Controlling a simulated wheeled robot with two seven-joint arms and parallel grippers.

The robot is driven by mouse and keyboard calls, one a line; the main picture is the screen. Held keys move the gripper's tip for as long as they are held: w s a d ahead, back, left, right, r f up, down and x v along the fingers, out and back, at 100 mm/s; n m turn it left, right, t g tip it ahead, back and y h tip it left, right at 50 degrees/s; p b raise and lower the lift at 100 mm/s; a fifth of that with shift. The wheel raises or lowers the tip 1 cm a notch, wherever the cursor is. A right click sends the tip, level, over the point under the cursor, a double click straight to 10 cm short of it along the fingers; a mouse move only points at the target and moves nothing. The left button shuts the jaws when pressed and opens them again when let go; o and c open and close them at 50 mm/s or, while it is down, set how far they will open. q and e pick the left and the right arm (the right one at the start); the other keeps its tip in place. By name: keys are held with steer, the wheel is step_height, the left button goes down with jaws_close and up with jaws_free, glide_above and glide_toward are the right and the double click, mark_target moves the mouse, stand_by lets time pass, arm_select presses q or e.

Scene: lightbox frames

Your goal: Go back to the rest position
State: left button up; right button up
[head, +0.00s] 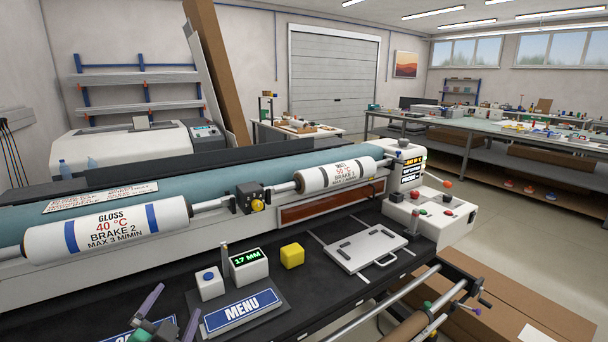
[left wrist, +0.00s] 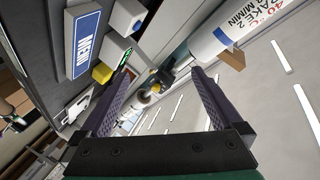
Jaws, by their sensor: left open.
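My left gripper (head: 170,311) shows at the bottom left of the head view, with purple-grey fingers spread apart. In the left wrist view its two fingers (left wrist: 160,78) stand wide apart with nothing held between them. In the head view it is just left of the blue MENU sign (head: 241,311), above the black bench top (head: 330,289). Whether it touches the sign's base cannot be told. My right gripper is in neither view.
The white GLOSS roll (head: 115,233) and MATT roll (head: 338,176) lie along the machine behind the bench. A 17 MM display (head: 249,265), a yellow block (head: 292,255) and a white tray (head: 364,250) stand on the bench. Cardboard boxes (head: 520,300) are at lower right.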

arm_select(q)
steer(key=s+d+f+n+g+h, duration=0.3)
steer(key=s+f+n+g, duration=0.2)
steer(key=s+f+g, duration=1.1)
steer(key=s+f+t, duration=0.1)
steer(key=s+f, duration=0.2)
steer(key=f, duration=1.1)
steer(key=s+f+t, duration=0.2)
steer(key=f, duration=1.2)
steer(key=s+a+f+g, duration=0.1)
steer(key=s+a+f, duration=0.2)
steer(key=s+f, duration=1)
steer(key=s, duration=0.3)
steer(key=shift+s+a+y, duration=0.15)
steer(key=shift+s+y, duration=0.2)
steer(key=shift+y, duration=0.05)
steer(key=shift+f, duration=0.1)
